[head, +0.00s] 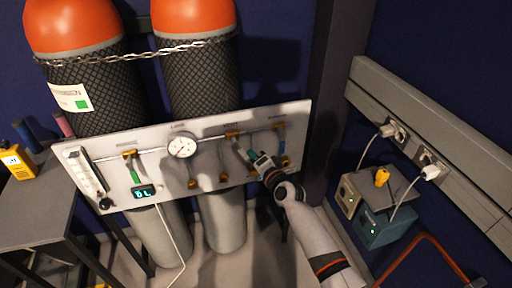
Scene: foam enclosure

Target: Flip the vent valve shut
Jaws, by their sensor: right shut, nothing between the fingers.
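A pale valve panel (215,150) stands in front of two gas cylinders. Several brass valves sit along its pipe, and their labels are too small to read surely, so I cannot tell which is the vent valve. The right-of-centre brass valve (232,134) has a green lever (242,153) slanting down to the right. The far-right brass valve (280,126) has a blue lever (282,147) hanging down. My right gripper (258,158) is shut and empty, in front of the panel between these two levers. Its tips are close to the green lever; contact is unclear. My left gripper is out of view.
Orange-topped cylinders (197,65) are held by a chain (140,53). The panel also carries a round gauge (182,146), a flow tube (91,175) and a left valve with a green lever (135,174). Boxes (383,212) and wall sockets stand at right; a grey table (38,208) stands at left.

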